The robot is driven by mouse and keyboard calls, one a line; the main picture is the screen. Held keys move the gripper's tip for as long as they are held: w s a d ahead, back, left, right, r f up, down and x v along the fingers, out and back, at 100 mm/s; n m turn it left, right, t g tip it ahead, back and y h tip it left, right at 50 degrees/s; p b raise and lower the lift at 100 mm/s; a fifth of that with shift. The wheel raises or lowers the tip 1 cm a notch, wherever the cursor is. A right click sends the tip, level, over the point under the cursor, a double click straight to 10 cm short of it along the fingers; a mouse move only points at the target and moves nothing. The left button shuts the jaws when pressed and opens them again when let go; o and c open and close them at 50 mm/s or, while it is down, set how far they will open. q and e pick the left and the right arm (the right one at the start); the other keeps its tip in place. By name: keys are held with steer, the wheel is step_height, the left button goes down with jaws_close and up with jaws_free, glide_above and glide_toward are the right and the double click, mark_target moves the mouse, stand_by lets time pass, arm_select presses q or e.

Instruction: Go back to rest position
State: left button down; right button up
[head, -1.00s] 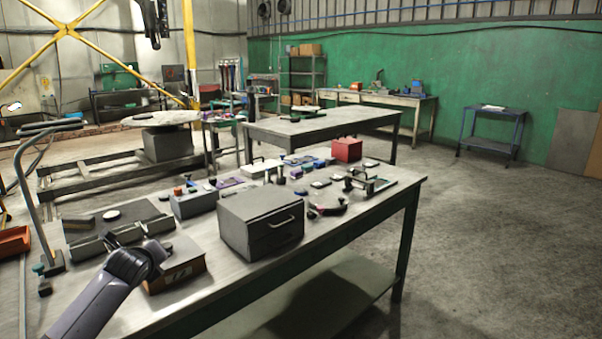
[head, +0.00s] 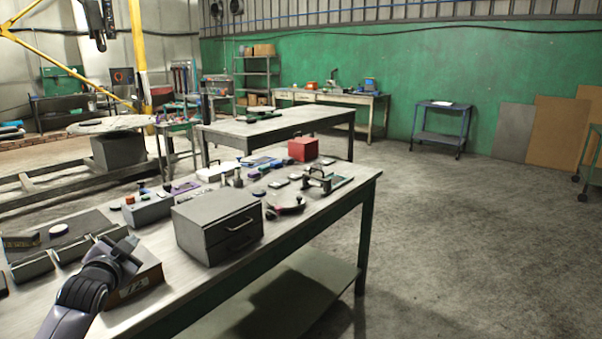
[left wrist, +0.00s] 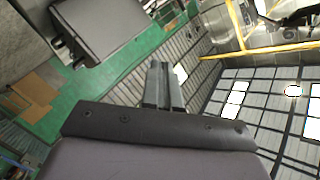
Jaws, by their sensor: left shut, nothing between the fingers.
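My left gripper (head: 126,250) shows at the lower left of the head view, over the near workbench (head: 290,232). It is beside a small brown box (head: 136,283), to the left of the grey drawer cabinet (head: 218,224). In the left wrist view its fingers (left wrist: 160,75) are together with nothing between them. The grey cabinet also shows in the left wrist view (left wrist: 100,35). I cannot tell whether the gripper touches the brown box. My right gripper is in neither view.
A red box (head: 303,149) and several small parts lie on the bench's far half. A second table (head: 290,124) stands behind. A blue cart (head: 441,128) is by the green wall. The concrete floor (head: 450,230) on the right is clear.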

arm_select(q)
steer(key=s+d+f+n+g+h, duration=0.1)
steer(key=s+d+f+n, duration=0.1)
steer(key=s+d+f, duration=0.45)
steer(key=s+d+f+n+g+h, duration=0.1)
steer(key=s+d+f+n+h, duration=0.15)
steer(key=s+f, duration=0.65)
steer(key=s+d+f+g, duration=0.1)
steer(key=s+d+f, duration=0.2)
steer(key=s, duration=0.4)
steer(key=s+d+f+g, duration=0.1)
steer(key=s+d+f, duration=0.1)
steer(key=s+f, duration=0.3)
steer(key=s+d+f+g, duration=0.1)
steer(key=s+d+f, duration=0.2)
steer(key=s, duration=0.7)
steer(key=shift+s+d+f+g+h, duration=0.2)
steer(key=shift+d+f+g+h, duration=0.2)
steer(key=shift+f+h, duration=0.1)
